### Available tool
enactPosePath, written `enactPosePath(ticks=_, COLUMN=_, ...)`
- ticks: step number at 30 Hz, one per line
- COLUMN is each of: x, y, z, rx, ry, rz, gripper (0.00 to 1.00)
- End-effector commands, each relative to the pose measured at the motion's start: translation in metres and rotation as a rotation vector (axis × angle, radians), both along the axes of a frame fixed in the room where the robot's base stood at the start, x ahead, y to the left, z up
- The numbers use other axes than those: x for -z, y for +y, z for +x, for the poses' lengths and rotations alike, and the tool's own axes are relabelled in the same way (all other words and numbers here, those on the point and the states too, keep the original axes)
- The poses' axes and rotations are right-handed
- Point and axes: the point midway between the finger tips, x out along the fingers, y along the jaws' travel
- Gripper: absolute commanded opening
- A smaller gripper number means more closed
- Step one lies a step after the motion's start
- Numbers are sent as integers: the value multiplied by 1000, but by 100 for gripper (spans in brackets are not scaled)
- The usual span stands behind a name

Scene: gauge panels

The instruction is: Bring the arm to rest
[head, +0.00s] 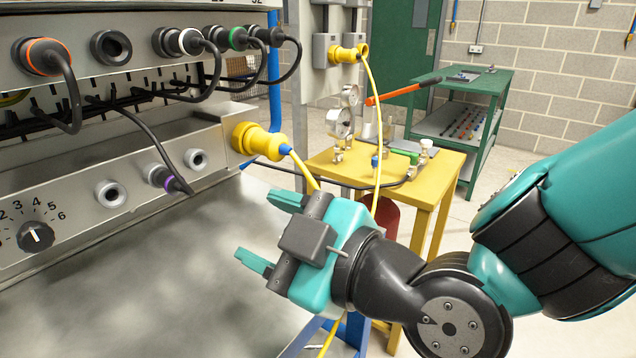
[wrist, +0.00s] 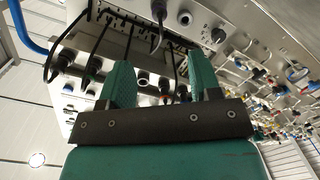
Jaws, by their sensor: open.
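My gripper (head: 262,231) is teal with dark parts. In the head view it hangs in the air in front of the grey panel, its two fingers pointing left, apart and empty. My arm comes in from the right edge and bends down to the wrist. In the wrist view my gripper (wrist: 160,90) shows two green fingers spread apart with nothing between them. Beyond them are the panel's sockets and black cables. A yellow plug (head: 257,141) sits in the panel's right end, above and close to my gripper in the picture. Its yellow cable passes behind my gripper.
The panel (head: 70,215) has a dial (head: 36,236), sockets and black cables at left. A yellow table (head: 435,180) with gauges (head: 341,122) stands behind my gripper. A green cart (head: 480,85) is farther back. Some floor is clear at right.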

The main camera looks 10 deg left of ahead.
Motion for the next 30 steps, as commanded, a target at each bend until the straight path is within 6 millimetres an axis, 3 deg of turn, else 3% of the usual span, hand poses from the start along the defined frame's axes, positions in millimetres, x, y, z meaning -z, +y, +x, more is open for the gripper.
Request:
enactPosePath(ticks=1, x=-10, y=-9, z=5, rx=6, ry=60, rz=-22, gripper=57)
enactPosePath(ticks=5, x=-16, y=-44, z=12, rx=35, ry=331, rz=-125, gripper=57)
enactPosePath(ticks=8, x=-18, y=-82, z=10, rx=99, ry=577, rz=-218, gripper=57)
enactPosePath(ticks=15, x=-28, y=-180, z=-25, rx=374, ry=1125, rz=-413, gripper=57)
enactPosePath(ticks=18, x=-33, y=-211, z=-42, rx=491, ry=1284, rz=-465, gripper=57)
enactPosePath(ticks=24, x=-37, y=-241, z=-63, rx=617, ry=1435, rz=-519, gripper=57)
enactPosePath(ticks=30, x=-36, y=-243, z=-65, rx=627, ry=1448, rz=-527, gripper=57)
